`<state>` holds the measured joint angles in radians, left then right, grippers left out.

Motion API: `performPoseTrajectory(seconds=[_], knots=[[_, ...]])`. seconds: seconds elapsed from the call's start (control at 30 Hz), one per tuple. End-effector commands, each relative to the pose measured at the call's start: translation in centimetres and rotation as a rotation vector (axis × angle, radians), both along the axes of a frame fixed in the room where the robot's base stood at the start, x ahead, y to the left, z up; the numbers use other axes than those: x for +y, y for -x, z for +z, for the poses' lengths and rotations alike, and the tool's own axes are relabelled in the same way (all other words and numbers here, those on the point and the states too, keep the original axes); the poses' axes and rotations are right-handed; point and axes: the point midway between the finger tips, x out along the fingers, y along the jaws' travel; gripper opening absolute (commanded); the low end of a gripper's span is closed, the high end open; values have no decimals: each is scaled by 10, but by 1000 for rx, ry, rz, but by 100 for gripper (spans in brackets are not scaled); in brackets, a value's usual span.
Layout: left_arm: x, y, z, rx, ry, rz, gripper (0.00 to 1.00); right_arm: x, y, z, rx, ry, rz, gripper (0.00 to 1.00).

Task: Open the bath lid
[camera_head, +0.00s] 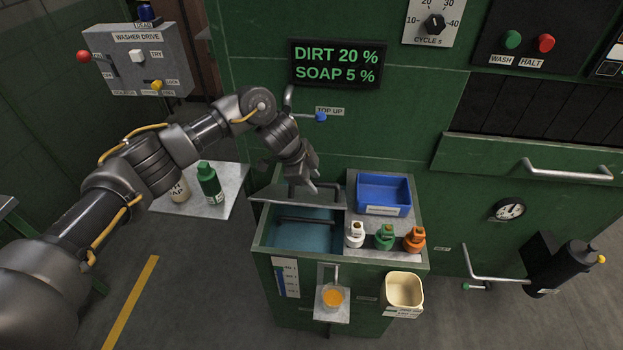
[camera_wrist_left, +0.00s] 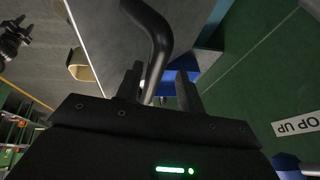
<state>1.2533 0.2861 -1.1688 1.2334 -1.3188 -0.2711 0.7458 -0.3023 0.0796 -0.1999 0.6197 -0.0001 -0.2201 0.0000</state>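The bath (camera_head: 303,236) is the open-topped green box with a blue inside. Its grey lid (camera_head: 266,199) shows tilted up at the back of the opening, leaving the front part uncovered. My left gripper (camera_head: 311,184) is over the lid, hiding part of it. In the left wrist view, a dark curved bar (camera_wrist_left: 158,40), which looks like the lid's handle, runs down between my left gripper's fingers (camera_wrist_left: 160,88). Narrow gaps seem to show beside the bar, so the fingers look open around it. My right gripper is not in the head view.
A blue tray (camera_head: 384,193) and white, green and orange bottles (camera_head: 384,237) stand right of the bath. A cream bin (camera_head: 403,291) hangs in front. A blue-ended lever (camera_head: 320,117) and a display (camera_head: 337,64) are on the wall behind.

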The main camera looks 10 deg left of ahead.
Motion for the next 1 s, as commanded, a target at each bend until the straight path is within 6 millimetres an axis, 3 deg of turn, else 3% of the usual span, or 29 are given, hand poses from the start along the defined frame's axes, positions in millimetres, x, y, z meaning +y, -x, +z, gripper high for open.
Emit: performPoseTrajectory(seconds=[0.37,0.7,1.0], knots=[[1,1,10,-2,4,-6,38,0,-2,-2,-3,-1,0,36],[28,10,69,-7,0,-3,38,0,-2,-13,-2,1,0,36],[41,16,97,0,1,0,38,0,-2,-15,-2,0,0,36]])
